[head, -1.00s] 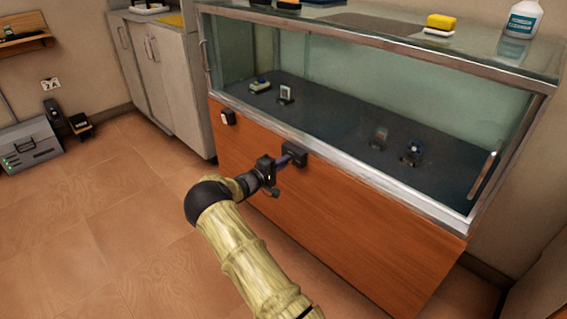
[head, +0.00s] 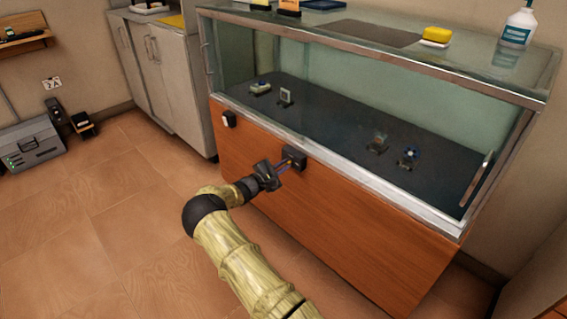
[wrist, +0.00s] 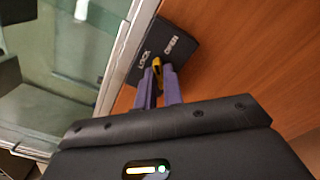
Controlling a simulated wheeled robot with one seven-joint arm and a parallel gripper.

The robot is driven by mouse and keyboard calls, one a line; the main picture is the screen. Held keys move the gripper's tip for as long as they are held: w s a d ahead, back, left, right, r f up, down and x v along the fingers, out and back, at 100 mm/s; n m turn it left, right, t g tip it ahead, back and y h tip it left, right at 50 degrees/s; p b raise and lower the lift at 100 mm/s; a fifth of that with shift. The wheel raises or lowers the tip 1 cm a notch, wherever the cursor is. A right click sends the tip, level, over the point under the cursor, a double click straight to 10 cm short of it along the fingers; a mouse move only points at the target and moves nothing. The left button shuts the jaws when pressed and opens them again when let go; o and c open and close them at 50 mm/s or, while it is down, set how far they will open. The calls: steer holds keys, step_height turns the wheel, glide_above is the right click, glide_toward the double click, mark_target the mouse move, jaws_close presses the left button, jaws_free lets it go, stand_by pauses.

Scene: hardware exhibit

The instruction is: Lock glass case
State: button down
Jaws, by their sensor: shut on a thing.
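The glass case (head: 405,178) has a metal frame, a wooden lower front and a dark display floor. A small black lock box (head: 294,152) sits on the wooden front just under the metal rail. In the wrist view the lock box (wrist: 166,37) carries the words LOCK and OPEN, with a yellow turn piece (wrist: 157,66) at its lower edge. My gripper (head: 287,162) reaches the lock box. Its purple fingers are shut on the yellow turn piece, one on each side. The fingers partly hide it, so I cannot tell which word it points to.
A white switch-like box (head: 229,119) is on the case front at left. A yellow sponge (head: 437,35) and a spray bottle (head: 518,25) stand on the glass top. A grey cabinet (head: 160,75) adjoins at left. The tiled floor (head: 90,240) at left is clear.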

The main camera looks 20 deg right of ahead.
steer(key=n+p, duration=0.2)
steer(key=n, duration=0.7)
steer(key=shift+n, duration=0.3)
stand_by(0.3)
steer(key=c, duration=1.5)
jaws_free()
steer(key=shift+a+p, duration=0.1)
steer(key=shift+p, duration=0.2)
steer(key=p+v, duration=0.2)
steer(key=v, duration=1.5)
steer(key=shift+a+p, duration=0.1)
steer(key=shift+p, duration=0.25)
steer(key=shift+s, duration=0.1)
